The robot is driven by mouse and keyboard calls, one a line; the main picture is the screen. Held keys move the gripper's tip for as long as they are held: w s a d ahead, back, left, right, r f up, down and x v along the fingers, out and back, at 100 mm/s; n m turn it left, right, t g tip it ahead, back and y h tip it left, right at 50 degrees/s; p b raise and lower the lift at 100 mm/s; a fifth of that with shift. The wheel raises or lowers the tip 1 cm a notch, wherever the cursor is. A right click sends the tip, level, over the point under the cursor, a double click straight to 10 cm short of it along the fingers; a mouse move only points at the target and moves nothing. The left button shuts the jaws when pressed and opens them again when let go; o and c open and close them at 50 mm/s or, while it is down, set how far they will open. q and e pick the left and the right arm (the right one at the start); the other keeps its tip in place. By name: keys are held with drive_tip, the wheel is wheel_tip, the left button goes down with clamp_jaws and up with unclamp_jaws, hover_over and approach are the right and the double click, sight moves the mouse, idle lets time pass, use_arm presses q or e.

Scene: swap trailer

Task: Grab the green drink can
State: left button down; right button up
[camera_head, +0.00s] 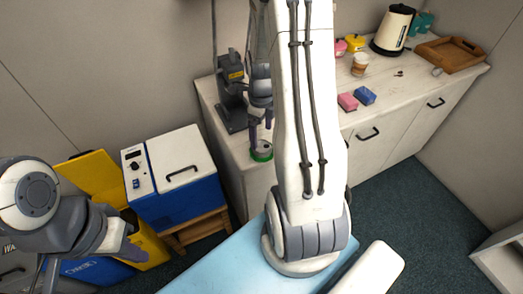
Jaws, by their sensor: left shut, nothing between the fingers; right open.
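The green drink can (262,153) stands upright at the near left edge of the white counter (223,124). Its grey top and green lower side show. My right gripper (261,130) is open and points down directly above the can, with its fingertips close to the can's top. I cannot tell whether they touch it. My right arm hides part of the counter beside it. My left gripper (130,246) is at the lower left, shut and empty, well away from the can.
A dark grey machine (231,95) stands left of the can. Pink (347,102) and blue sponges (364,96), a cup (360,63), a kettle (393,28) and a wooden tray (449,54) are further right. A blue-and-white cool box (183,200) stands on a wooden stool near my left gripper.

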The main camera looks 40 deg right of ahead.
sight(261, 145)
wheel_tip(261, 145, down, 3)
drive_tip(key=shift+r, duration=0.2)
wheel_tip(261, 145, down, 4)
drive_tip(key=shift+w+r+p, duration=0.1)
drive_tip(key=shift+p, duration=0.75)
drive_tip(key=shift+f, duration=0.7)
drive_tip(key=c, duration=1.3)
drive_tip(key=shift+d+r, duration=0.1)
drive_tip(key=shift+r, duration=0.05)
